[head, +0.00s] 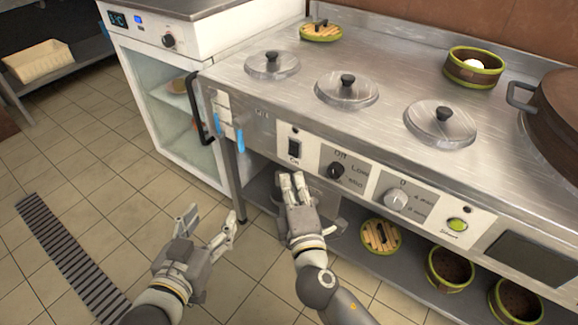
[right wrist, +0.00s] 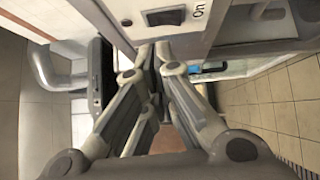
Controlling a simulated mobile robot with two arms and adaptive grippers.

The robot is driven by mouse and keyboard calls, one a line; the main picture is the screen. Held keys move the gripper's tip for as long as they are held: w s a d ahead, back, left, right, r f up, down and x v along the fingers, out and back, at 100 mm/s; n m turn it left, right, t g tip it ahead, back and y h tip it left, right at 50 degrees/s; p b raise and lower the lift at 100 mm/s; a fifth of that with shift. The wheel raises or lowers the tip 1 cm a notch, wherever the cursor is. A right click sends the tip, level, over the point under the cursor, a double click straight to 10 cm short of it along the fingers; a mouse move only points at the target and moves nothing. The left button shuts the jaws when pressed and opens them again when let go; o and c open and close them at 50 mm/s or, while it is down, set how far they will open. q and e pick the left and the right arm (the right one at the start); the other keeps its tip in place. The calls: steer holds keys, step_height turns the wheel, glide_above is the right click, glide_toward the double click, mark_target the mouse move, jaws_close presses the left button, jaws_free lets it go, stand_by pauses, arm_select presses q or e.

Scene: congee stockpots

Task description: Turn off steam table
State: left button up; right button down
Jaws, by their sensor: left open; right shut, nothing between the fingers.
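The steam table (head: 405,65) is a steel counter with round lids on top and a front control panel. A black rocker switch (head: 294,147) labelled On sits at the panel's left; it also shows at the top of the right wrist view (right wrist: 165,17). To its right are a black knob (head: 336,170), a silver knob (head: 396,200) and a green button (head: 457,224) that looks lit. My right gripper (head: 292,182) is shut and empty, just below the switch and apart from it. My left gripper (head: 212,217) is open and empty over the floor at lower left.
A lower shelf (head: 345,225) holds bamboo steamers (head: 450,268). A large brown pot (head: 555,115) stands at the right. The tiled floor at left is clear.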

steer(key=shift+s+d, duration=0.2)
steer(key=shift+s, duration=1.45)
